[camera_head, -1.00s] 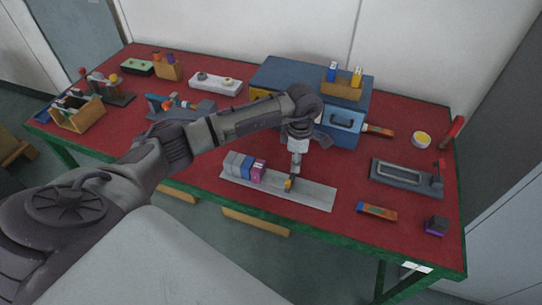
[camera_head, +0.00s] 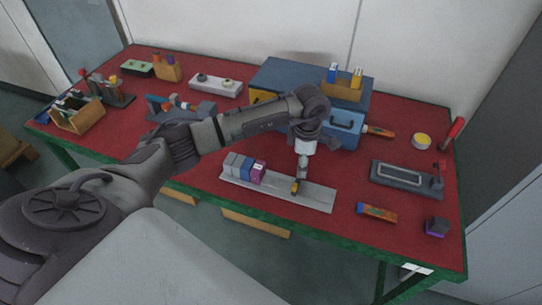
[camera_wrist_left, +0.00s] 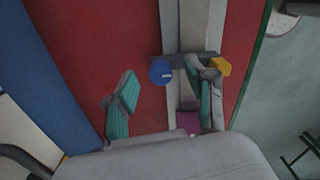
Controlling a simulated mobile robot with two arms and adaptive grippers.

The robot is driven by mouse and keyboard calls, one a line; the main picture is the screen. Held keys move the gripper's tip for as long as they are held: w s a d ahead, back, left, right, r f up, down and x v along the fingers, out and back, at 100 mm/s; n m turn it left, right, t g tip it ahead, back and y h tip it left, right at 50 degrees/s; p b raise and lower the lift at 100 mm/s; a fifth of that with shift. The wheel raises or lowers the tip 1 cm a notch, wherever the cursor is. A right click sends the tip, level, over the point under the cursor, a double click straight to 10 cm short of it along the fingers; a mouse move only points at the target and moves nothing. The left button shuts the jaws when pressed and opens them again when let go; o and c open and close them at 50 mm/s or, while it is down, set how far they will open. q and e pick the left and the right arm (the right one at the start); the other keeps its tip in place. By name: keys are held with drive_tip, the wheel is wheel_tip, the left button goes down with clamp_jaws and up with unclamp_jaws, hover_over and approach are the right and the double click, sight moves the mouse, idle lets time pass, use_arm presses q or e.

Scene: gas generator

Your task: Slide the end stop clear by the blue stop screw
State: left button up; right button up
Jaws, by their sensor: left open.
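The end stop (camera_wrist_left: 185,62) is a dark grey crosspiece lying across the pale rail (camera_wrist_left: 190,22) in the left wrist view. The round blue stop screw (camera_wrist_left: 161,72) is at its left end and a yellow knob (camera_wrist_left: 220,67) at its right end. My left gripper (camera_wrist_left: 163,74) is open, with one teal finger on either side of the blue screw. The right finger is close beside the crosspiece; contact cannot be told. In the head view the left gripper (camera_head: 299,182) is low over the rail's right part, and the yellow knob (camera_head: 294,188) shows below it.
Grey, blue and purple modules (camera_head: 246,168) sit on the rail's left part, with bare rail between them and the gripper. A blue cabinet (camera_head: 300,84) stands behind. An orange-ended block (camera_head: 377,212) and a grey frame fixture (camera_head: 404,174) lie to the right.

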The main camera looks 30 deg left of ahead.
use_arm(q)
wheel_tip(320, 180, up, 7)
drive_tip(key=p, duration=0.3)
drive_tip(key=shift+f, duration=0.15)
drive_tip(key=shift+f, duration=0.1)
